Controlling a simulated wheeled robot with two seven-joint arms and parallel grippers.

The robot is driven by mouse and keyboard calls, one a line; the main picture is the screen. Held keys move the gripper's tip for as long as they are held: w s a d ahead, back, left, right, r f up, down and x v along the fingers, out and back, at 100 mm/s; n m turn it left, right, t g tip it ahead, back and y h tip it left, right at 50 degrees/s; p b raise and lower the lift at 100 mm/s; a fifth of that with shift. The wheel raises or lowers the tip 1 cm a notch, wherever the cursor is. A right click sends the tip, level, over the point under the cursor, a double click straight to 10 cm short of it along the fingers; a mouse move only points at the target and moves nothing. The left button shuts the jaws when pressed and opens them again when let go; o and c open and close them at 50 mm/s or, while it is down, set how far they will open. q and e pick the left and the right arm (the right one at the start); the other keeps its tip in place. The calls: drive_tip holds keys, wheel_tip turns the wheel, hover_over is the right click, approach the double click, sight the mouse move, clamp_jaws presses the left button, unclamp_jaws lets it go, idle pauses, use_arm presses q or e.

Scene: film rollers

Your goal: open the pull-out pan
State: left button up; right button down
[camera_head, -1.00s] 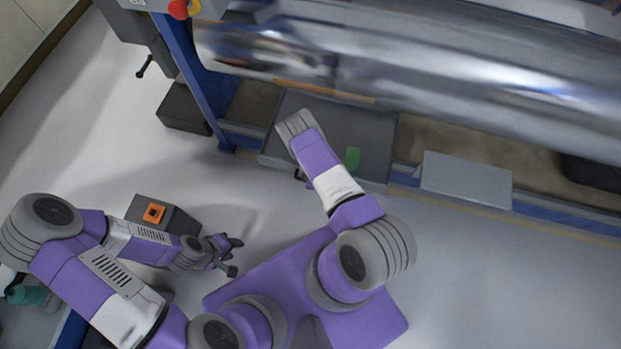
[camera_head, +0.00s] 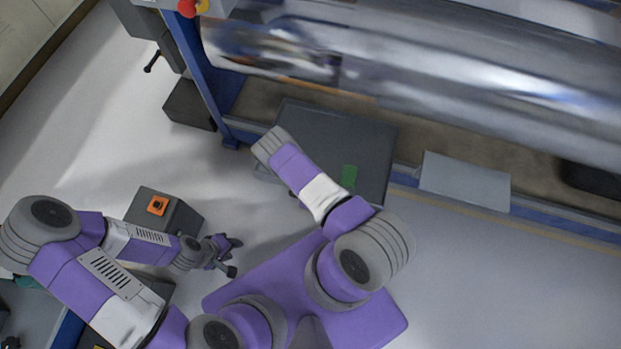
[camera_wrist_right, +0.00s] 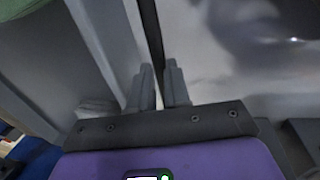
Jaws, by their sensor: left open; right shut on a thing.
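The pull-out pan (camera_head: 345,130) is a dark grey flat tray under the big shiny rollers, with a green patch (camera_head: 349,176) near its front edge. It sticks out past the blue frame rail towards me. My right arm reaches over its front left part and hides the right gripper in the head view. In the right wrist view my right gripper (camera_wrist_right: 159,88) is shut on a thin dark bar (camera_wrist_right: 151,35) at the pan's front. My left gripper (camera_head: 231,256) is open and empty above the floor at the lower left, apart from the pan.
A dark box with an orange button (camera_head: 157,205) stands beside my left forearm. A light grey plate (camera_head: 465,181) sits right of the pan at the rail. A blue post (camera_head: 203,90) stands left of the pan. The floor in front of the rail at right is clear.

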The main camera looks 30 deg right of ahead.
drive_tip(key=c, duration=1.1)
unclamp_jaws()
drive_tip(key=shift+r, duration=0.1)
wheel_tip(320, 180, up, 7)
drive_tip(key=a+p, duration=0.1)
drive_tip(key=p, duration=0.2)
drive_tip(key=shift+s+r, duration=0.15)
drive_tip(key=shift+s, duration=0.3)
drive_tip(key=shift+a, duration=0.1)
drive_tip(key=s+a+r+m+y, duration=0.3)
drive_tip(key=a+r+m, duration=0.2)
drive_tip(key=r, duration=0.4)
drive_tip(key=s+a+r+m+y, duration=0.2)
drive_tip(key=s+a+r+m, duration=0.2)
drive_tip(key=r, duration=0.6)
drive_tip(key=a+m, duration=0.2)
drive_tip(key=a, duration=0.1)
drive_tip(key=shift+r+g+y, duration=0.2)
drive_tip(key=shift+g+y, duration=0.2)
